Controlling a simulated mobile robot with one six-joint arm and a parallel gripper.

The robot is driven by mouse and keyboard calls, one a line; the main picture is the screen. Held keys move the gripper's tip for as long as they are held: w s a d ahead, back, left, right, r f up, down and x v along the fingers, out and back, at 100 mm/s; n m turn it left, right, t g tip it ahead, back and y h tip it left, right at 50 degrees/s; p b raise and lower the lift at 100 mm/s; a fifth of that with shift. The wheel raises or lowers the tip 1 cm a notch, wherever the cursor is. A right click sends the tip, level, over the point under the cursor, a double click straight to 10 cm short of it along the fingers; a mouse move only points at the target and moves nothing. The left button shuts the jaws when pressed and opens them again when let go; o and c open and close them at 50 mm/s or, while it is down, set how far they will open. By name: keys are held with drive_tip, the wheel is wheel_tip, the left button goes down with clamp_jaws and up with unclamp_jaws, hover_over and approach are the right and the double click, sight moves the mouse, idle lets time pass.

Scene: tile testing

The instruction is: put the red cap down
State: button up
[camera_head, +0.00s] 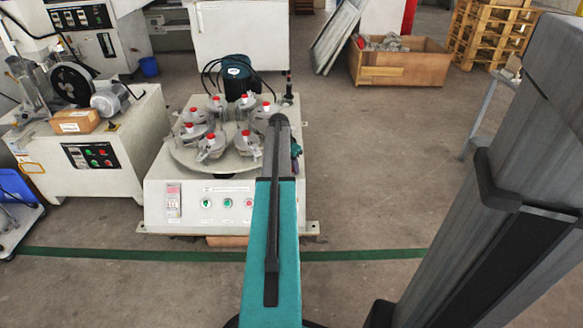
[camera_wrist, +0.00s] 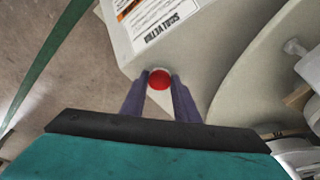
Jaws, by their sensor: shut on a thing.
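The red cap (camera_wrist: 159,79) is small and round, and it shows between the two purple-grey fingertips of my gripper (camera_wrist: 160,86) in the wrist view. The fingers are shut on it from left and right. Below it in that view is the pale machine body (camera_wrist: 192,62), close to a corner; I cannot tell whether the cap touches it. In the head view my teal arm reaches forward over the right side of the machine (camera_head: 168,190), and the held cap is not visible there.
A round turntable (camera_head: 184,157) on the machine carries several grey fixtures with red tops. Its edge (camera_wrist: 236,100) lies right of my gripper in the wrist view. A dark green motor (camera_head: 236,68) stands behind.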

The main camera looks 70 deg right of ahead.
drive_tip(key=shift+f, duration=0.15)
drive_tip(key=o, duration=1)
drive_tip(key=p+v, duration=0.4)
drive_tip(key=v, duration=0.8)
